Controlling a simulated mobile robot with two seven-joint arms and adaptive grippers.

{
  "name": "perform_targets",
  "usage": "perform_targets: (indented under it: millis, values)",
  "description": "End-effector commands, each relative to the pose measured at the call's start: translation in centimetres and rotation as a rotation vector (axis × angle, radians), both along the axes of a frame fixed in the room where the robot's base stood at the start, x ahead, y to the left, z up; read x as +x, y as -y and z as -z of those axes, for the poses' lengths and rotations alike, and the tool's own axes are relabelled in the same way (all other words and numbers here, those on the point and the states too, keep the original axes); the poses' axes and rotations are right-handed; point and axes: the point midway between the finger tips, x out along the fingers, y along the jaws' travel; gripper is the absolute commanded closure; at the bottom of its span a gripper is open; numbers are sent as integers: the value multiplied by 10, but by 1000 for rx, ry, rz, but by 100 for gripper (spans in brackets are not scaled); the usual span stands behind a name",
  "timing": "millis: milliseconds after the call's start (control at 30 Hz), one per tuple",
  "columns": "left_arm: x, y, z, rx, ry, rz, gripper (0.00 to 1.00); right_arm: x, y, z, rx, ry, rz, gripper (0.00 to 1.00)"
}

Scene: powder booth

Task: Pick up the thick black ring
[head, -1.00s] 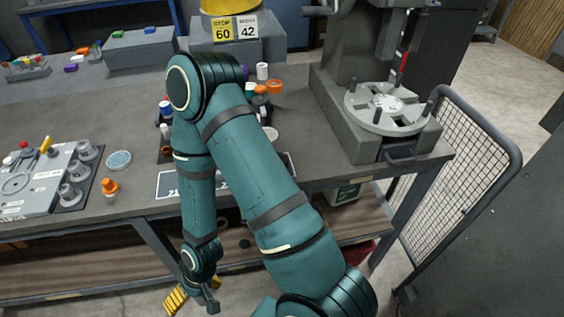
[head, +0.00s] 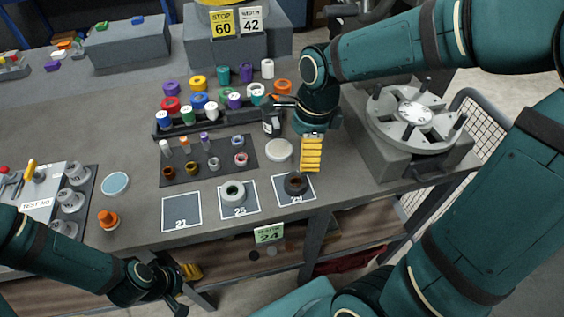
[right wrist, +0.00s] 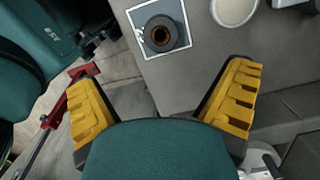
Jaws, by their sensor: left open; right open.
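The thick black ring (head: 296,184) lies flat on the rightmost outlined square near the table's front edge. It also shows in the right wrist view (right wrist: 160,33) at the top, with an orange-brown inner face. My right gripper (head: 312,152) hangs over the table just behind and right of the ring. In the right wrist view its yellow fingers (right wrist: 164,78) are spread wide and empty, and the ring is beyond their tips, apart from them. My left gripper (head: 184,285) is open and low in front of the table, at lower left.
A pale grey ring (head: 232,193) sits on the middle square; the left square (head: 181,213) is empty. A white disc (head: 279,150) lies behind the black ring. A round grey fixture (head: 413,115) stands right.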

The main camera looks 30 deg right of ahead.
Motion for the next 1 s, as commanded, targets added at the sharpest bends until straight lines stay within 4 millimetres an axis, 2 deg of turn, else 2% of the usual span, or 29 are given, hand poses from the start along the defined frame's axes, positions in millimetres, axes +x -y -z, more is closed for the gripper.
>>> perform_targets:
  millis: [67, 133, 500, 767, 1000]
  values:
    - [-1, 0, 0, 0, -2, 0, 54, -2, 3, -3, -4, -3, 29, 1]
    - [-1, 0, 2, 0, -3, 1, 54, -3, 3, 2, -6, -8, 39, 1]
    - [-3, 0, 20, -2, -6, 6, 54, 0, -4, 68, -6, -10, 38, 1]
    - [-2, 0, 24, -1, -3, 6, 54, 1, -6, 85, -5, -9, 40, 1]
    - [0, 0, 36, 1, 3, 4, 54, 3, -7, 119, -5, -9, 38, 1]
